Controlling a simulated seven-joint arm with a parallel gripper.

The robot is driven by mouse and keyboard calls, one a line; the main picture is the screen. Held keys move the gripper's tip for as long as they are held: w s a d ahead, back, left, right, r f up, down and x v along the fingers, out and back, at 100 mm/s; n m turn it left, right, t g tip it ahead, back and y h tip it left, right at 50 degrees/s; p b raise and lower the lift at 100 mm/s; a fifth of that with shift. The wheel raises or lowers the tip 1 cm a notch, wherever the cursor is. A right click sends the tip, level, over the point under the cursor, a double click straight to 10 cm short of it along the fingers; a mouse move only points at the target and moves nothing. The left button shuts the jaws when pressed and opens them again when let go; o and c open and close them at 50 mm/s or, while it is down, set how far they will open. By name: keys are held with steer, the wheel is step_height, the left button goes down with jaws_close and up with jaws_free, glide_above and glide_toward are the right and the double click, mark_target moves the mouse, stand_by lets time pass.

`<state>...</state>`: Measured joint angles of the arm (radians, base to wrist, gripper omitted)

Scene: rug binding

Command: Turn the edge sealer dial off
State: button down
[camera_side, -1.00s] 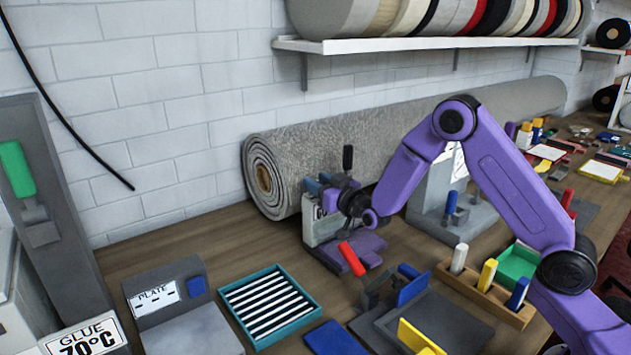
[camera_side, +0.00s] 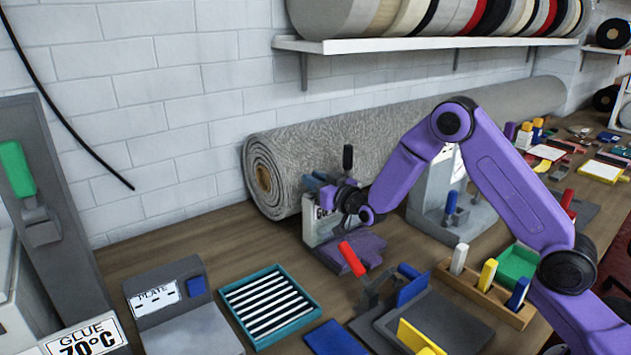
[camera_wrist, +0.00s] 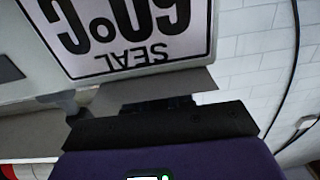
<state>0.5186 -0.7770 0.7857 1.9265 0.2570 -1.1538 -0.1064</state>
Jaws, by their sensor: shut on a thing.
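The edge sealer (camera_side: 322,228) is a grey machine on the bench, in front of the rolled rug. Its white sign, upside down in the wrist view (camera_wrist: 125,30), reads "SEAL" and "60°C". My gripper (camera_side: 326,196) is at the upper front of the sealer, close against its sign side. It is shut on a small part there, which I take to be the dial. The dial is hidden behind the jaws, so its setting cannot be read. In the wrist view the dark jaw (camera_wrist: 160,126) lies just beside the sign.
A red-handled lever (camera_side: 352,258) stands just in front of the sealer. A rolled grey rug (camera_side: 330,150) lies behind it. A teal striped tray (camera_side: 268,305), a plate unit (camera_side: 180,305) and a wooden rack (camera_side: 485,293) stand nearer. Bare bench shows left of the sealer.

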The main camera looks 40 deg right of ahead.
steer(key=shift+y, duration=0.3)
steer(key=n+y, duration=0.1)
steer(key=y, duration=0.1)
steer(key=n+g+y, duration=0.1)
steer(key=n+y, duration=0.1)
steer(key=n+g+y, duration=0.1)
steer(key=n+y, duration=0.1)
steer(key=y, duration=0.1)
steer(key=shift+a, duration=0.3)
steer(key=shift+s+a+n+g+y, duration=0.15)
steer(key=shift+n+g+y, duration=0.7)
steer(key=shift+y, duration=0.3)
steer(key=shift+s+a+n+g+y, duration=0.1)
steer(key=shift+n+g+y, duration=0.55)
steer(key=shift+n+y, duration=0.4)
steer(key=shift+y, duration=0.3)
steer(key=c, duration=1.1)
jaws_free()
steer(key=shift+a, duration=0.1)
steer(key=v, duration=1.7)
steer(key=shift+s+d+r, duration=0.15)
steer(key=shift+d+r, duration=0.1)
steer(key=shift+r, duration=0.05)
